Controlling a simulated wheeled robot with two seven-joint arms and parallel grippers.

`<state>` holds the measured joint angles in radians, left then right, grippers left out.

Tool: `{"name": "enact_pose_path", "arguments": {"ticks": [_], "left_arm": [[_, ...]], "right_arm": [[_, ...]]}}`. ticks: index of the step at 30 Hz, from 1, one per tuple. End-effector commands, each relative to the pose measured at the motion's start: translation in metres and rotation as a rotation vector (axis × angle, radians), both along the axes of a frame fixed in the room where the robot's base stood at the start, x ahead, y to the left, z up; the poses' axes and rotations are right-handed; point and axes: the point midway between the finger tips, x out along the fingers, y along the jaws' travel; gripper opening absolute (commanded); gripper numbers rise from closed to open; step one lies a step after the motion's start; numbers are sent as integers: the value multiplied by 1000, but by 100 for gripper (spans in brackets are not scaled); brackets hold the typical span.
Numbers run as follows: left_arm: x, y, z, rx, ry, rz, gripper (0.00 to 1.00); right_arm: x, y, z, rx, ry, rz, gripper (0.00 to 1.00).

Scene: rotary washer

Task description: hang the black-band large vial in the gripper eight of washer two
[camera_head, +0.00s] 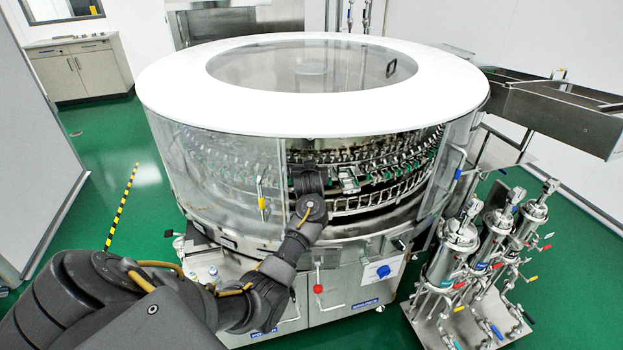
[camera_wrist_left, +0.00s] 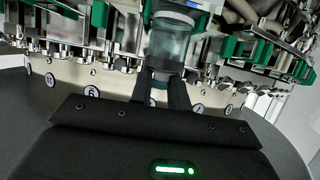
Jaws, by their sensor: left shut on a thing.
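In the left wrist view, my left gripper (camera_wrist_left: 168,88) is shut on a clear glass large vial (camera_wrist_left: 171,45). The vial stands up from the fingers among the washer's green-and-metal grippers (camera_wrist_left: 97,18); I cannot tell whether it touches one. Round number labels sit on the ring below; a 6 (camera_wrist_left: 91,91) is readable, and one label is partly hidden by my fingers. In the head view, my left gripper (camera_head: 308,180) reaches through the opening of the round washer (camera_head: 180,105); the vial is not discernible there. My right gripper is not in view.
Clear curved panels (camera_head: 225,165) flank the washer's opening, with a yellow-handled latch (camera_head: 263,203) just left of my arm. Metal canisters (camera_head: 455,245) stand to the right. A steel chute (camera_head: 555,110) joins the washer's right side. Green floor is free at left.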

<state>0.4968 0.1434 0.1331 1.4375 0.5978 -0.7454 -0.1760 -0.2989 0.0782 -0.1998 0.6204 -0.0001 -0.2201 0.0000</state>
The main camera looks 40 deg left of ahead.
Motion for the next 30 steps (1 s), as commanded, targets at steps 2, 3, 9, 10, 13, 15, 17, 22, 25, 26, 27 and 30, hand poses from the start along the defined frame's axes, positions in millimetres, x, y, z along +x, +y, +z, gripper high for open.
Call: {"name": "enact_pose_path", "arguments": {"ticks": [2,3,9,10,13,15,17,22,25,26,27,30], "left_arm": [[0,1,-2,0,-1,0,0],[0,1,-1,-1,-1,0,0],[0,2,-1,0,0,1,0],[0,2,-2,0,0,1,0],[0,2,-5,1,0,2,0],[0,2,-5,1,0,2,24],[0,2,-5,1,0,2,32],[0,1,-5,0,0,1,39],[0,1,-5,0,0,1,39],[0,1,-4,0,0,1,39],[0,1,-3,0,0,1,39],[-1,0,2,-1,-1,0,39]], "right_arm": [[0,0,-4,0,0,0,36],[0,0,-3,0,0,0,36],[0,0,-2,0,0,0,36],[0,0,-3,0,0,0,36],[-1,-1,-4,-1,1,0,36],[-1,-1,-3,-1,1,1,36],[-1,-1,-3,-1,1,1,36],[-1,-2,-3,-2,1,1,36],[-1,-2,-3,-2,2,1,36],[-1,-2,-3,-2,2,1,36],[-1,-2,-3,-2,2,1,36],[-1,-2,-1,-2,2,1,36]]}}
